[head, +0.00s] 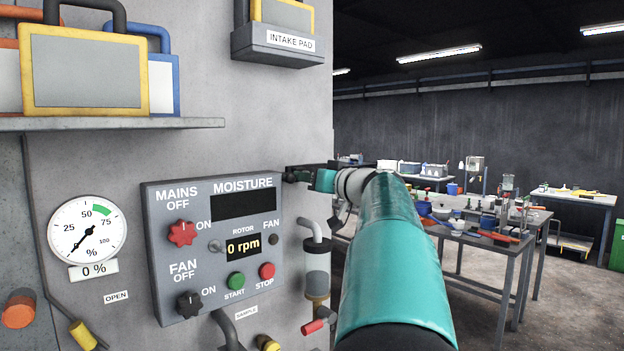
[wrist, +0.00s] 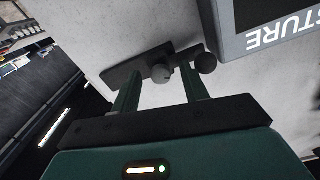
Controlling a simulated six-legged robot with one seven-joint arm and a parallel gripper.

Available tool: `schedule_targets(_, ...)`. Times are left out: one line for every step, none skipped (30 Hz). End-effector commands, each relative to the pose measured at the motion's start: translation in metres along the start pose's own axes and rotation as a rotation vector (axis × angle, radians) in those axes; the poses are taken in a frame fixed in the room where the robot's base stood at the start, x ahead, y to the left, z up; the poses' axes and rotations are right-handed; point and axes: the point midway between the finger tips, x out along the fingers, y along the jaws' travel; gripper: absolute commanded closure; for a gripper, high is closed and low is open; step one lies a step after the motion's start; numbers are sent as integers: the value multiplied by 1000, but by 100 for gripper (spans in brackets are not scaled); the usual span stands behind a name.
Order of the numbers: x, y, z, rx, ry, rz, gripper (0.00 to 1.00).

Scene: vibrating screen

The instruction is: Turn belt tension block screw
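My gripper (head: 298,174) is at the wall's right edge, just right of the moisture panel, in the head view. In the wrist view my gripper (wrist: 162,80) has its two fingers apart with a gap between them. A small round grey screw head (wrist: 162,73) shows between the fingertips, and nothing is visibly clamped. A dark block (wrist: 136,66) lies on the wall behind it, partly covered by the left finger. A dark round knob (wrist: 206,63) sits by the right fingertip. I cannot tell whether either finger touches these parts. In the head view my arm and gripper hide them.
The control panel (head: 215,300) with switches and buttons is close to my gripper's left. A clear cylinder with a pipe (head: 317,270) stands below. The intake pad holder (head: 280,42) is above. Tables with tools (head: 480,240) stand far right.

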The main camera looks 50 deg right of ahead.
Motion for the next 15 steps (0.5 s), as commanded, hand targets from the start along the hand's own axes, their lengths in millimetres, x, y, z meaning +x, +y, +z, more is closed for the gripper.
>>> schedule_targets(0, 0, 0, 0, 0, 0, 55)
schedule_targets(0, 0, 0, 0, 0, 0, 55)
schedule_targets(0, 0, 0, 0, 0, 0, 55)
schedule_targets(-1, 0, 0, 0, 0, 0, 55)
schedule_targets(-2, 0, 0, 0, 1, 0, 55)
schedule_targets(-5, 0, 0, 0, 1, 0, 55)
schedule_targets(-8, 0, 0, 1, 1, 0, 55)
schedule_targets(-11, 0, 0, 1, 1, 1, 55)
schedule_targets(-17, 0, -1, 1, 1, 0, 55)
schedule_targets(-22, -1, -1, 1, 2, 0, 55)
schedule_targets(-28, 0, -1, 1, 2, 1, 55)
schedule_targets(-36, 0, -1, 1, 3, 2, 55)
schedule_targets(-43, 0, -2, 0, 3, 2, 55)
schedule_targets(-49, 0, -1, 0, 2, 1, 55)
schedule_targets(-58, 0, -1, -1, 3, 2, 55)
